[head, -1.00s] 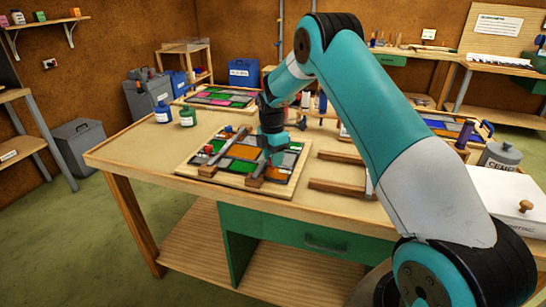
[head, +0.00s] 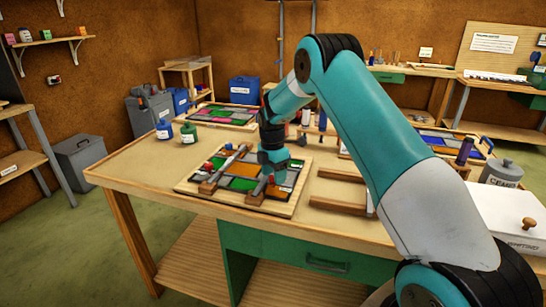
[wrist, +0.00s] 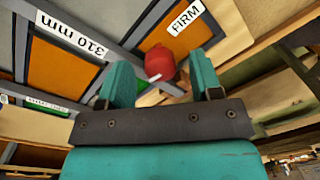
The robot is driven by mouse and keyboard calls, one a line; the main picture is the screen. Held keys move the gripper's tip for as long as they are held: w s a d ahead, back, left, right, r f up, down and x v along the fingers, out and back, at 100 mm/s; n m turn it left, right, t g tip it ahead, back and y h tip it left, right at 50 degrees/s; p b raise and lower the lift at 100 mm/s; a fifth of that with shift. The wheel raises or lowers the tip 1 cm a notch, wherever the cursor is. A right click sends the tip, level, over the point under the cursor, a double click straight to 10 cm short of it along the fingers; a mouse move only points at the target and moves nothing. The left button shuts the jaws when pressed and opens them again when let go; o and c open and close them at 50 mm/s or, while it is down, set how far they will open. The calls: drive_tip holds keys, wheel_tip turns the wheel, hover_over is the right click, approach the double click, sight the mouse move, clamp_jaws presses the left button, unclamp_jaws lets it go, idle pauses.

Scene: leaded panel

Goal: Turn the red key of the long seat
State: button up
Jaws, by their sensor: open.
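The leaded panel (head: 240,184) lies on a wooden board on the bench, with green, orange and grey panes. A red key (wrist: 160,63) shows in the wrist view, near a "FIRM" label and a "310 mm" label. My gripper (wrist: 160,59) is open, and the key appears between its fingertips; I cannot tell whether they are level with it. No contact is visible. In the head view my gripper (head: 274,170) is low over the panel's right part, partly hiding what lies beneath. Another red knob (head: 208,167) sits at the panel's left, on a wooden bar.
Wooden strips (head: 335,207) lie right of the panel, and a white box (head: 508,222) stands at the bench's right. Blue and green bottles (head: 188,134) stand at the back left. The bench's left front (head: 140,172) is clear.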

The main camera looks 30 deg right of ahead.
wheel_tip(320, 180, up, 17)
drive_tip(key=b, duration=0.1)
drive_tip(key=shift+w, duration=0.45)
drive_tip(key=s+a+r+m+t+y, duration=0.1)
drive_tip(key=s+a+r+m, duration=0.15)
drive_tip(key=s+a, duration=0.55)
drive_tip(key=s+a+r+m, duration=0.2)
drive_tip(key=s+a+m, duration=0.1)
drive_tip(key=s+a, duration=0.5)
drive_tip(key=s+a+f+m+y, duration=0.1)
drive_tip(key=s+a+m, duration=0.2)
drive_tip(key=s, duration=0.7)
drive_tip(key=s+a+f+m+y, duration=0.2)
drive_tip(key=s+a, duration=0.5)
drive_tip(key=s, duration=0.4)
drive_tip(key=shift+s+a+m, duration=0.15)
drive_tip(key=shift+a+m, duration=0.1)
drive_tip(key=shift+m, duration=0.2)
